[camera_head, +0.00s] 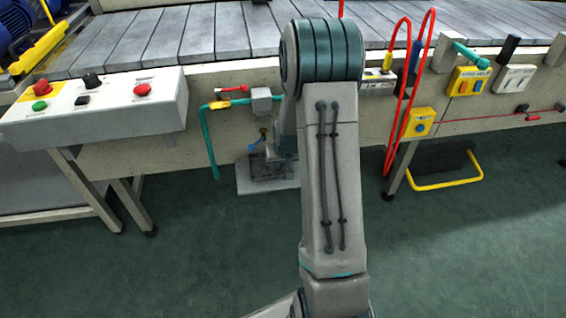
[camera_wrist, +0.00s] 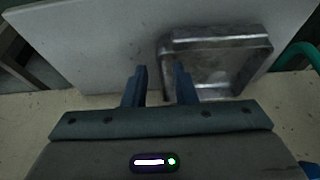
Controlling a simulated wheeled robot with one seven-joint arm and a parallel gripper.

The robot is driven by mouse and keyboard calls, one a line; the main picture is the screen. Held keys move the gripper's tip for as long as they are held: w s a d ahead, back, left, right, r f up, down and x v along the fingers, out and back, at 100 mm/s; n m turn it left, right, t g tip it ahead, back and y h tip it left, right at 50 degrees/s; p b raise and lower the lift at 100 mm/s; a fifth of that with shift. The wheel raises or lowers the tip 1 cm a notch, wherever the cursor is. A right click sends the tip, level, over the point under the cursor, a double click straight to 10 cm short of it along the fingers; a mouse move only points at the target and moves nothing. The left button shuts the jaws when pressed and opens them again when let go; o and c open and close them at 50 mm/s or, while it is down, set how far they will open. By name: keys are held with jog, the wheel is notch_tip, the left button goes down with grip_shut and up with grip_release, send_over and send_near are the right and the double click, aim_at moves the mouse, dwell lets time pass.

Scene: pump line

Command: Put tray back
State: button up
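A shiny grey metal tray (camera_wrist: 262,45) with raised walls lies against a pale flat plate in the wrist view. In the head view the tray (camera_head: 268,171) is small and dark, partly hidden by my arm, on the pale plate (camera_head: 250,187) low under the conveyor frame. My gripper (camera_wrist: 161,76) has two blue fingers with a clear gap between them. They are at the tray's left end, the right finger overlapping its near left corner in the picture. I cannot tell whether it touches. In the head view my arm mostly hides the gripper.
Red hoses (camera_head: 430,60) hang to the right. A dark step with a yellow bar (camera_head: 447,184) is below the conveyor. A control box (camera_head: 95,105) stands left. The green floor in front is clear.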

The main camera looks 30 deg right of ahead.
jog(key=p+v, duration=0.4)
jog(key=v, duration=0.7)
jog(key=s+a+r+n+g, duration=0.1)
jog(key=s+a+r, duration=0.3)
jog(key=s, duration=0.3)
jog(key=s+a+r+n+g, duration=0.1)
jog(key=s+a+r, duration=0.3)
jog(key=s+a, duration=0.2)
jog(key=s+a+r+n+g+y, duration=0.1)
jog(key=s+a+r, duration=0.3)
jog(key=s, duration=0.4)
jog(key=shift+a, duration=0.5)
jog(key=shift+r, duration=0.15)
